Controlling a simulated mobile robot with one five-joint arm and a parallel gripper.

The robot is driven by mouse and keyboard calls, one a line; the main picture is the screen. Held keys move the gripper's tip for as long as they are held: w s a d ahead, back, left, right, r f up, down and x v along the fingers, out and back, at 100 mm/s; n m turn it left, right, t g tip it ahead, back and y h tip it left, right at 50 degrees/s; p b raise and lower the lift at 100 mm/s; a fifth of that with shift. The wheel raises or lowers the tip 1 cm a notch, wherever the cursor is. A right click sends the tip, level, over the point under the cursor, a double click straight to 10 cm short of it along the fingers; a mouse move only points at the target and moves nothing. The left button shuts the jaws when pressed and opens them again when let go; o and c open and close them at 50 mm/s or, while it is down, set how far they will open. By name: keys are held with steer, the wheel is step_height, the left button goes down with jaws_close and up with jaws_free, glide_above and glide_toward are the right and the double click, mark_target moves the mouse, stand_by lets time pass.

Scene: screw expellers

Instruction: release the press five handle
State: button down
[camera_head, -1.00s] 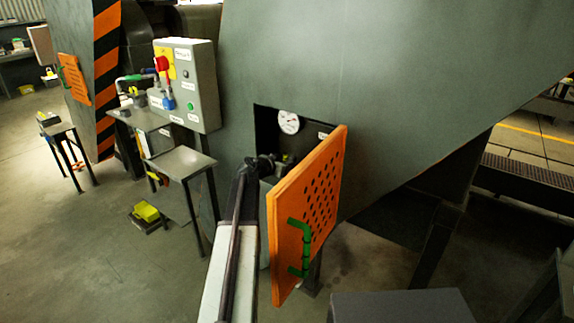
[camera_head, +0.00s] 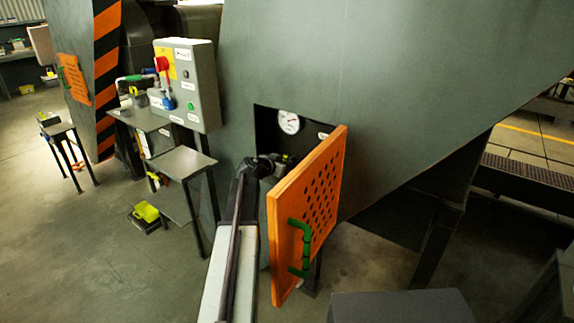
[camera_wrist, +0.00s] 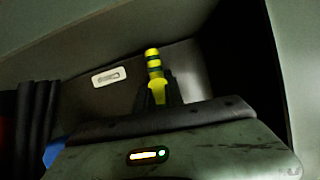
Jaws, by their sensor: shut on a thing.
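A yellow handle with dark bands (camera_wrist: 153,62) stands up in the middle of the wrist view. My gripper (camera_wrist: 158,88) is shut on its lower part, with dark fingers on both sides. In the head view my arm reaches into the dark opening in the large grey-green housing. My gripper is mostly hidden there behind my own wrist, and the handle cannot be made out clearly. No label naming press five is readable.
An orange perforated door (camera_head: 302,215) with a green handle (camera_head: 298,247) stands open just right of my arm. A white gauge (camera_head: 289,122) sits inside the opening. A control box (camera_head: 199,85) and small tables (camera_head: 180,163) are to the left. Floor is clear at lower left.

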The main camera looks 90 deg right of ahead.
steer(key=shift+s, duration=0.1)
steer(key=shift+d+n, duration=0.1)
steer(key=shift+n, duration=0.3)
steer(key=shift+n+g+y, duration=0.6)
steer(key=shift+n+g, duration=0.2)
steer(key=shift+n, duration=0.1)
steer(key=c, duration=1.3)
jaws_free()
steer(key=shift+a, duration=0.2)
steer(key=p+v, duration=0.2)
steer(key=v, duration=0.5)
steer(key=shift+w+a+r+p, duration=0.2)
steer(key=shift+w+r+p, duration=0.05)
steer(key=shift+p, duration=0.1)
steer(key=shift+f, duration=0.1)
